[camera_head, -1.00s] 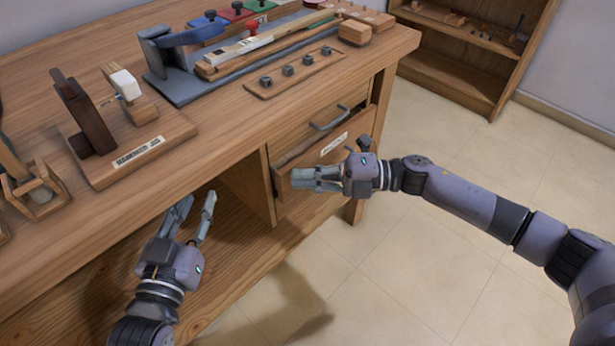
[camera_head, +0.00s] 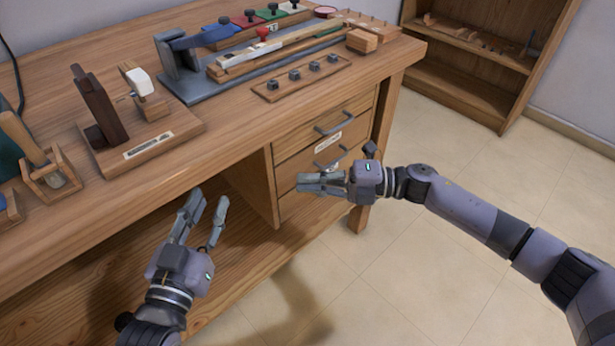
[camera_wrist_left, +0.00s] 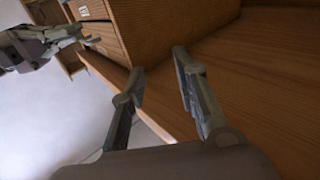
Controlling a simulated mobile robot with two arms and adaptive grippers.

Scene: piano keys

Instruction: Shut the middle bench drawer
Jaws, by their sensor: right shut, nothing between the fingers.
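The middle bench drawer (camera_head: 302,169) has a wooden front with a label and a grey bar handle (camera_head: 332,159). Its front looks flush with the drawer above. My right gripper (camera_head: 300,182) is shut and empty, in front of the lower part of this drawer, covering some of it. Whether it touches the wood I cannot tell. It also shows at the upper left of the left wrist view (camera_wrist_left: 88,38). My left gripper (camera_head: 208,208) is open and empty beside the bench's open bay, left of the drawers. Its parted fingers show in the left wrist view (camera_wrist_left: 160,82).
The top drawer (camera_head: 300,135) looks shut. The workbench top (camera_head: 215,150) holds a tool board, a grey vise-like tool and a bolt strip (camera_head: 300,80). A bench leg stands right of the drawers. A shelf (camera_head: 465,85) is behind. The floor at right is clear.

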